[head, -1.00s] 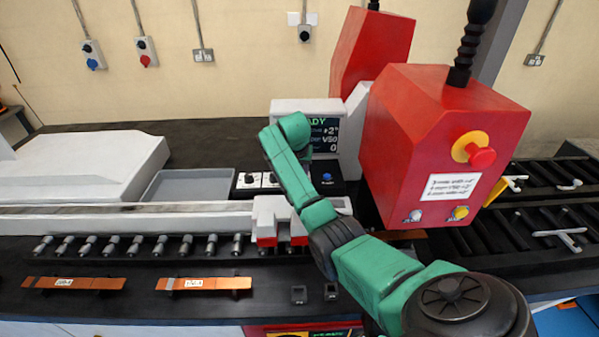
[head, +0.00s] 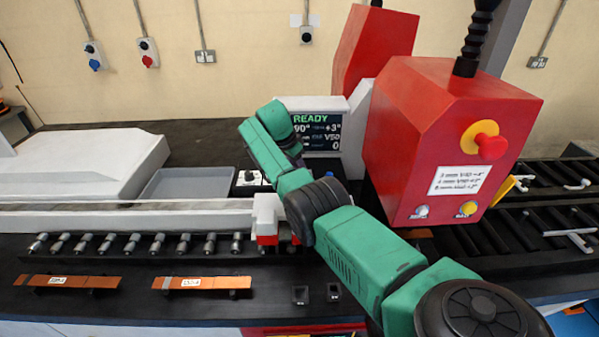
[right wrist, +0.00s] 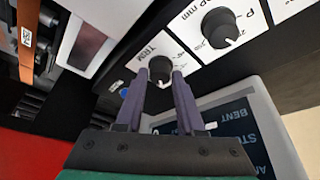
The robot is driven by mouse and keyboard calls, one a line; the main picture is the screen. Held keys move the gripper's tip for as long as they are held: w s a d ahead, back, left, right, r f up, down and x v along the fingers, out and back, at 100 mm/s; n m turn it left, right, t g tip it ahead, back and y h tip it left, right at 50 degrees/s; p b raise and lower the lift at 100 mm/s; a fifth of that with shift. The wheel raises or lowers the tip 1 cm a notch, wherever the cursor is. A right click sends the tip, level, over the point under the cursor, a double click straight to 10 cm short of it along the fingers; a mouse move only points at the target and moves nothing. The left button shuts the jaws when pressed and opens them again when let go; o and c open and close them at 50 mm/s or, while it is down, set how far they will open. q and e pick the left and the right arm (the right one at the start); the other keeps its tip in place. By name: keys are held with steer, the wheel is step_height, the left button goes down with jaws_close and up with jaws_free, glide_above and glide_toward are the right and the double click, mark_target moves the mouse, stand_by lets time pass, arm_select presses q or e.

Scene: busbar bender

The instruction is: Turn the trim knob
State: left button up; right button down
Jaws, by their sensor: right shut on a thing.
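The trim knob (right wrist: 161,69) is a dark round knob on a white panel marked TRIM in the right wrist view. My right gripper (right wrist: 161,75) is shut on it, one finger on each side. In the head view my green right arm (head: 370,255) reaches over the bench and hides the knob and the fingertips. The display (head: 318,130) behind it reads READY, 90° and +3°. My left gripper is not in view.
A second dark knob (right wrist: 219,27) sits beside the trim knob. The red bender head (head: 435,140) with a red stop button (head: 491,147) stands close right of my arm. Copper bars (head: 202,283) lie at the front. A grey tray (head: 190,184) is at left.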

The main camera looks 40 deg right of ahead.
stand_by(0.5)
steer(key=c, duration=0.5)
jaws_free()
steer(key=b+v, duration=0.2)
steer(key=v, duration=1.2)
steer(key=shift+r+b, duration=0.25)
steer(key=shift+b, duration=0.05)
steer(key=shift+w, duration=0.1)
steer(key=shift+f, duration=0.1)
